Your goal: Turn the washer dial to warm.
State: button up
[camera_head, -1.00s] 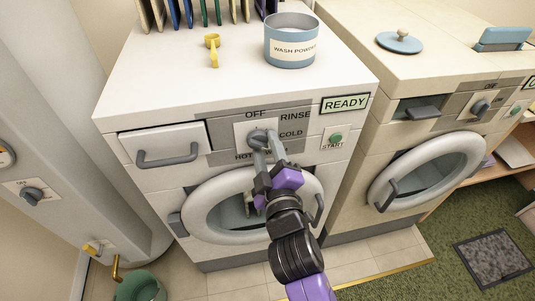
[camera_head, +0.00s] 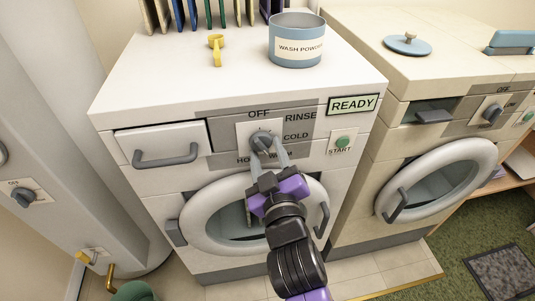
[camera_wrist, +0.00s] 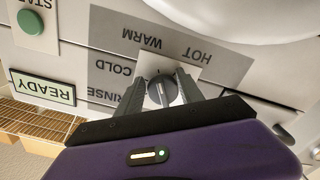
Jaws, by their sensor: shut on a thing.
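The washer dial (camera_head: 262,139) is a round grey knob on a pale square plate, on the front panel of the white washer (camera_head: 215,86). OFF, RINSE and COLD read clearly around it; the HOT and WARM labels below are partly covered by my gripper in the head view. My gripper (camera_head: 270,149) is shut on the dial, one finger on each side. The wrist view shows the dial (camera_wrist: 162,91) upside down between both fingers, with WARM (camera_wrist: 142,39) and HOT (camera_wrist: 196,52) legible. A pale line crosses the knob; I cannot tell which label it points to.
A green START button (camera_head: 342,142) and a READY sign (camera_head: 352,104) sit right of the dial. A drawer handle (camera_head: 165,157) is to its left, and the round door (camera_head: 200,225) is below. A wash powder tub (camera_head: 297,50) and yellow scoop (camera_head: 216,51) stand on top.

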jog(key=shift+f, duration=0.1)
jog(key=o, duration=1.4)
jog(key=shift+c, duration=0.2)
jog(key=v, duration=0.8)
jog(key=shift+w, duration=0.1)
